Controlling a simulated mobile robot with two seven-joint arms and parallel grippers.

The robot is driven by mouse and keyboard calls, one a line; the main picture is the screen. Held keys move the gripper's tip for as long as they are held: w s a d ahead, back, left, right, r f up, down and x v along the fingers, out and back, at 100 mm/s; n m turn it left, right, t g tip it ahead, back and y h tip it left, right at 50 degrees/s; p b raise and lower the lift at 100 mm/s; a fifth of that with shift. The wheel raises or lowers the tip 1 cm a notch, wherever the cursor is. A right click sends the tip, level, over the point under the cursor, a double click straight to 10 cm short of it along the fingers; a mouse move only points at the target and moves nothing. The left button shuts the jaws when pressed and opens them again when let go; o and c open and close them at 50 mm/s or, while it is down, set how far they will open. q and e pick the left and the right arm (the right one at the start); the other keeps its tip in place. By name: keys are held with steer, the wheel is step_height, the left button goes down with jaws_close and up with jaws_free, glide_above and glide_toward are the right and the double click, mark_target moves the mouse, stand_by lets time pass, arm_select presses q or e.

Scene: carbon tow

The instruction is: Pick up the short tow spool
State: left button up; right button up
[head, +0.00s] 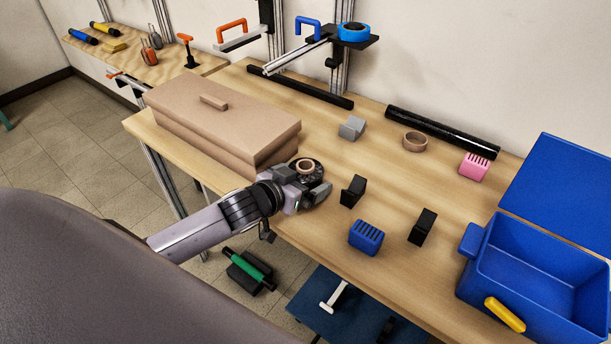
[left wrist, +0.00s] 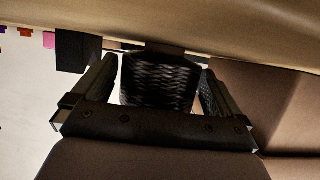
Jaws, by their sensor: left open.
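The short tow spool (head: 317,168) stands upright on the table near its front edge, just right of the tan box. It is a black woven winding on a tan core. My left gripper (head: 311,183) is low at the front edge, reaching in from the left, and partly covers the spool's near side. In the left wrist view the spool's black woven side (left wrist: 158,82) sits between the two fingers of my left gripper (left wrist: 158,90), which are open. A gap shows on each side of it. My right gripper is not in view.
The large tan box (head: 225,112) is close left of the gripper. Black blocks (head: 353,190) and a blue slotted block (head: 366,237) stand to the right. Further right are a blue bin (head: 474,285), a tan ring (head: 415,141) and a long black roll (head: 440,131).

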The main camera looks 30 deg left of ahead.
arm_select(q)
steer(key=c, duration=1)
steer(key=shift+r, duration=0.15)
